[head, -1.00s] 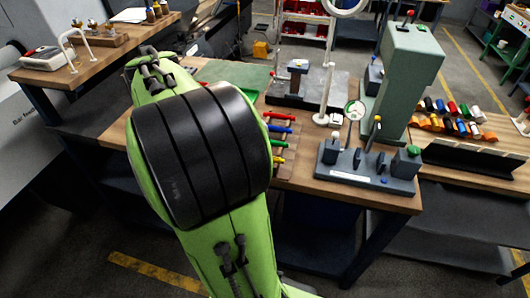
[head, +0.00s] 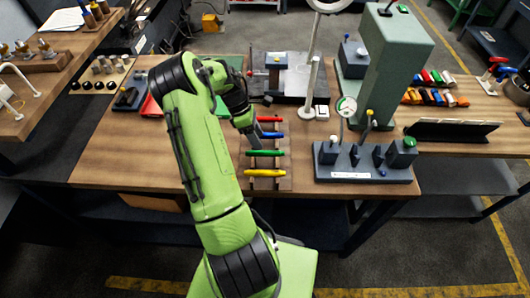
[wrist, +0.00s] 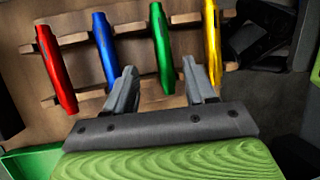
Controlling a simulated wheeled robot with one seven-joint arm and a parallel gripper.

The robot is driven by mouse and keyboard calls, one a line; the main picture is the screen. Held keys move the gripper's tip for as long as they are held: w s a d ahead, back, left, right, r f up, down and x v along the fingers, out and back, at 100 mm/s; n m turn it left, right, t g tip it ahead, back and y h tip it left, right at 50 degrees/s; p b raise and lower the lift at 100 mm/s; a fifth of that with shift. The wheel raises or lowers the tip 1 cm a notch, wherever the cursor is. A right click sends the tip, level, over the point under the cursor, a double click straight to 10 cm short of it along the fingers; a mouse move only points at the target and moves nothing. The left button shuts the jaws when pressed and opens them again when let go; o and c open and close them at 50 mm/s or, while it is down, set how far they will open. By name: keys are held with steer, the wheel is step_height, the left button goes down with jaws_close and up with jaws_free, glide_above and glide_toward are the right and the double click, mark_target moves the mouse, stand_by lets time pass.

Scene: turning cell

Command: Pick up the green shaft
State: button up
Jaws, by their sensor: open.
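The green shaft (head: 265,153) lies across a wooden rack (head: 284,184), between the blue shaft (head: 270,135) and the yellow shaft (head: 270,173). In the wrist view the green shaft (wrist: 160,42) runs down between the fingertips, its near end between the fingers. My gripper (wrist: 160,80) is open and empty. Its left finger is close to the blue shaft (wrist: 105,48), its right finger close to the yellow shaft (wrist: 211,40). In the head view my gripper (head: 252,133) is at the rack's left side, partly hidden by my arm. I cannot tell its height above the shafts.
A red shaft (wrist: 55,68) lies at the rack's other end. A grey gauge fixture (head: 365,163) stands right of the rack, a tall green machine column (head: 385,60) behind it. The wooden bench (head: 120,160) is clear at front left.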

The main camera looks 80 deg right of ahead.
mark_target(264, 151)
steer(key=x, duration=0.4)
steer(key=shift+s+a+f+p, duration=0.1)
steer(key=shift+a+p, duration=0.25)
steer(key=shift+s+d+f, duration=0.1)
steer(key=shift+s+f, duration=0.05)
steer(key=shift+f, duration=0.35)
jaws_close()
